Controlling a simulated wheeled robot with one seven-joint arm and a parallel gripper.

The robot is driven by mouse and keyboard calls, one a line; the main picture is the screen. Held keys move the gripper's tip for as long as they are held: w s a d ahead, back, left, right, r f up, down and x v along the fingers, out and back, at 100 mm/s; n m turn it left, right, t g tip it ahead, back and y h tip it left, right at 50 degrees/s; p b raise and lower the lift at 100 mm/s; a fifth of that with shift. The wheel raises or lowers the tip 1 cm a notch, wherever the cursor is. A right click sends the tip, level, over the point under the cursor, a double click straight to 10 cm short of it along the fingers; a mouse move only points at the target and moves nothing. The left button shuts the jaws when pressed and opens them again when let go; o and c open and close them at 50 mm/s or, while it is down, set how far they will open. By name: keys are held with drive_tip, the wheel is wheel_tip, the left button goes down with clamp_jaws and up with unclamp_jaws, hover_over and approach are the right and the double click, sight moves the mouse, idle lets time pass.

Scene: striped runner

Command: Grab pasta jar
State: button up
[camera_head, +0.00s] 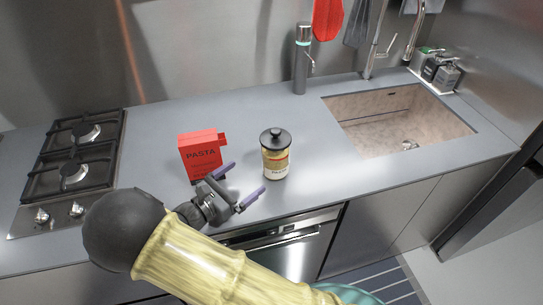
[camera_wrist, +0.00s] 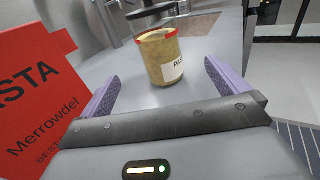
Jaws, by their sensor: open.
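The pasta jar (camera_head: 275,163) stands upright on the grey counter, with a black knobbed lid, clear body, yellowish contents and a white label. It also shows in the wrist view (camera_wrist: 160,56), ahead of and between my fingers, with its lid partly cut off at the top. My gripper (camera_head: 242,184) is open and empty at the counter's front, to the left of and nearer than the jar. In the wrist view its purple-padded fingers (camera_wrist: 165,88) are spread, and the jar lies beyond them, apart from both.
A red pasta box (camera_head: 201,153) stands just left of my gripper and fills the left of the wrist view (camera_wrist: 35,95). A gas hob (camera_head: 76,160) is at the left, a sink (camera_head: 400,125) at the right. A cylindrical dispenser (camera_head: 301,62) stands behind. The counter right of the jar is clear.

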sight(266, 163)
drive_tip(key=p+x, duration=0.1)
drive_tip(key=x, duration=0.6)
drive_tip(key=shift+w+d, duration=0.1)
drive_tip(key=shift+d, duration=0.2)
drive_tip(key=shift+w+d+f, duration=0.1)
drive_tip(key=shift+w+d, duration=0.05)
drive_tip(key=shift+w, duration=0.05)
drive_tip(key=shift+p+x, duration=0.85)
drive_tip(key=shift+x, duration=1.8)
drive_tip(key=shift+w, duration=0.1)
drive_tip(key=shift+c, duration=0.2)
drive_tip(key=c, duration=1.5)
